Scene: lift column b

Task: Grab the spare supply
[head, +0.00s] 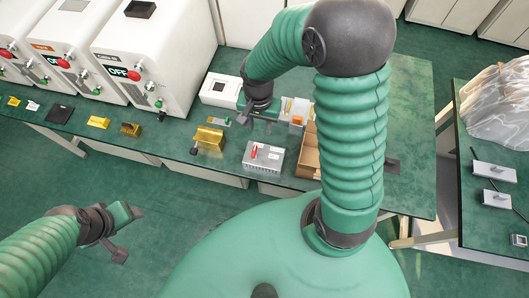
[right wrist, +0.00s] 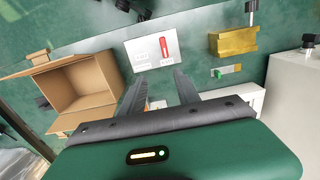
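A silver-grey box with a red mark (head: 263,157), which looks like the supply, lies on the green bench near its front edge. It also shows in the right wrist view (right wrist: 146,55), just beyond the fingertips. My right gripper (head: 257,122) is above the bench, behind the box in the head view. In the right wrist view its two fingers (right wrist: 160,84) are apart with nothing gripped between them. My left gripper (head: 128,233) is open and empty over the floor, away from the bench.
An open cardboard box (head: 308,152) stands right of the silver box, partly hidden by my arm. A gold bracket (head: 208,138) lies to its left. A white device (head: 220,90) and white machines (head: 155,55) stand behind. A side bench (head: 487,175) is at right.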

